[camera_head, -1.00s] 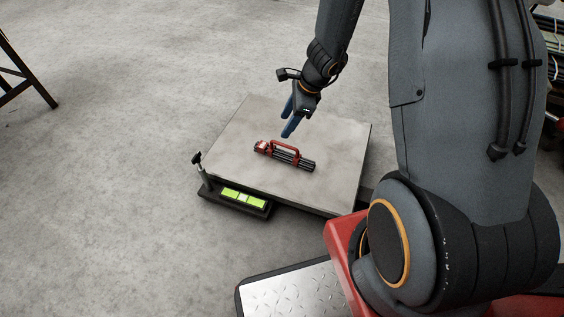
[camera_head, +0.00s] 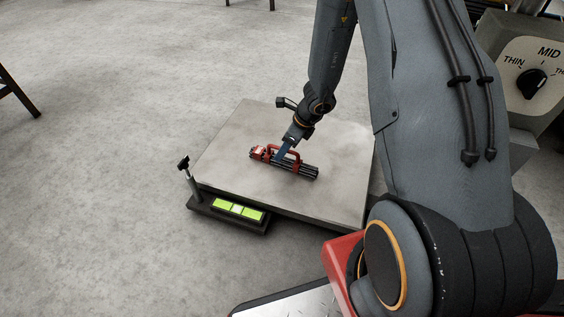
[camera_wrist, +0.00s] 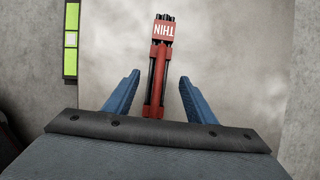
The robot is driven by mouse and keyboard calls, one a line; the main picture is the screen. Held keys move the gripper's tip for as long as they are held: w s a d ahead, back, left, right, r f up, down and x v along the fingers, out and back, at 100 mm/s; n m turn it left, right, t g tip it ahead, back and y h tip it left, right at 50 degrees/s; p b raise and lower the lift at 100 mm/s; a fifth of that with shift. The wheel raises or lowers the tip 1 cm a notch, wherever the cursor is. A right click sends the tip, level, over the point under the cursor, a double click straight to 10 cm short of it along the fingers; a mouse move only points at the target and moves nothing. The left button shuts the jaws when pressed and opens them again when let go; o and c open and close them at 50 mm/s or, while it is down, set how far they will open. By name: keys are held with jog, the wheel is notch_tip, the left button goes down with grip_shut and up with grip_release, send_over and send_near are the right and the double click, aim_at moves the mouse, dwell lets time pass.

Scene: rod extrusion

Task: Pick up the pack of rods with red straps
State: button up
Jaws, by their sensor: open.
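The pack of dark rods with red straps (camera_head: 307,171) lies on the grey scale platform (camera_head: 338,190). It has a red handle on top and a red end label. In the wrist view the pack (camera_wrist: 157,75) runs away from me, and its label reads "THIN". My gripper (camera_head: 283,156) is at the pack, its blue fingers by the handle. In the wrist view my gripper (camera_wrist: 159,84) is open, with one blue finger on each side of the pack and a gap to each. The near end of the pack is hidden behind my gripper body.
A green-lit display (camera_head: 238,210) and a short black post (camera_head: 184,165) stand at the platform's near left edge. A panel with a dial marked THIN and MID (camera_head: 531,83) is at the upper right. The rest of the platform top is clear.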

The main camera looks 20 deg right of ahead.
aim_at(260, 153)
jog(key=b+x, duration=0.3)
jog(key=x, duration=0.2)
jog(key=shift+a, duration=0.15)
jog(key=shift+r, duration=0.1)
grip_shut()
